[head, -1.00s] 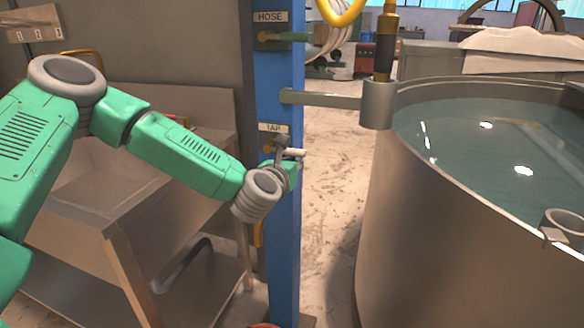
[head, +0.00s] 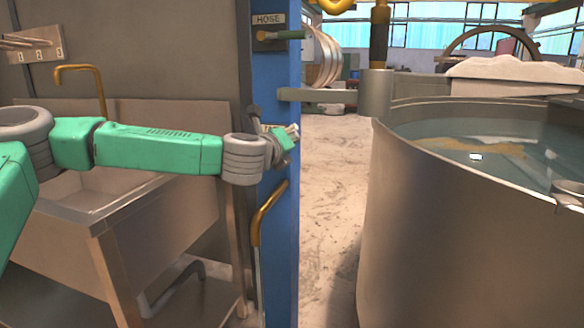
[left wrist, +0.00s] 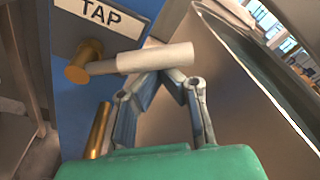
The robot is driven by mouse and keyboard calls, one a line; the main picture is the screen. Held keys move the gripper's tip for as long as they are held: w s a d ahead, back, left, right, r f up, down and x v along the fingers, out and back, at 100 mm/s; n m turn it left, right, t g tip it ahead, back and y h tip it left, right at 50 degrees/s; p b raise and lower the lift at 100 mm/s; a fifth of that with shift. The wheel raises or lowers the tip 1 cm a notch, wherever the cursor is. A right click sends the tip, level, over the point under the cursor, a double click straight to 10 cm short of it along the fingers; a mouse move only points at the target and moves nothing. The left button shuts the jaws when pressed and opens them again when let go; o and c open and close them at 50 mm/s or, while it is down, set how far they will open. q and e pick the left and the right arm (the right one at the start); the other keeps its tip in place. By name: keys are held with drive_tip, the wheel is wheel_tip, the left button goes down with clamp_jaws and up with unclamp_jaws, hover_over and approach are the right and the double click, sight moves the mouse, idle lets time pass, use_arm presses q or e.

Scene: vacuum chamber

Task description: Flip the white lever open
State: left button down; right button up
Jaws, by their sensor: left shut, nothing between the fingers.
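The white lever (left wrist: 155,57) is a short white cylinder on a brass stem, below the TAP label (left wrist: 100,12) on the blue post. In the left wrist view it points right, nearly level and tilted slightly up. My left gripper (left wrist: 164,76) is shut and empty, its fingertips just under the lever's white part. I cannot tell whether they touch it. In the head view my left gripper (head: 285,140) is at the blue post (head: 283,260) and largely hides the lever and its label. My right gripper is not in view.
A HOSE valve (head: 270,36) sits higher on the post. A bent brass pipe (head: 268,210) is below my gripper. A metal sink (head: 85,215) stands left, under my left arm. A large water-filled tank (head: 450,240) stands right, with open floor (head: 330,220) between it and the post.

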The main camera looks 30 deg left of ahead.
use_arm(q)
drive_tip(key=r+b, duration=0.1)
drive_tip(key=a+r+n+b, duration=0.1)
drive_tip(key=b, duration=0.1)
drive_tip(key=shift+s+a, duration=0.2)
drive_tip(key=shift+a+r+b, duration=0.2)
drive_tip(key=shift+b, duration=0.15)
drive_tip(key=shift+s+a+r+n+b, duration=0.1)
drive_tip(key=shift+a+r+n+b, duration=0.15)
drive_tip(key=shift+n, duration=0.45)
drive_tip(key=shift+s+a+r+b, duration=0.15)
drive_tip(key=shift+a+r+b, duration=0.2)
drive_tip(key=shift+a+b, duration=0.2)
drive_tip(key=shift+s+a+r+b, duration=0.1)
drive_tip(key=shift+a+r+b, duration=0.2)
drive_tip(key=shift+a+b, duration=0.2)
drive_tip(key=shift+a+r, duration=0.15)
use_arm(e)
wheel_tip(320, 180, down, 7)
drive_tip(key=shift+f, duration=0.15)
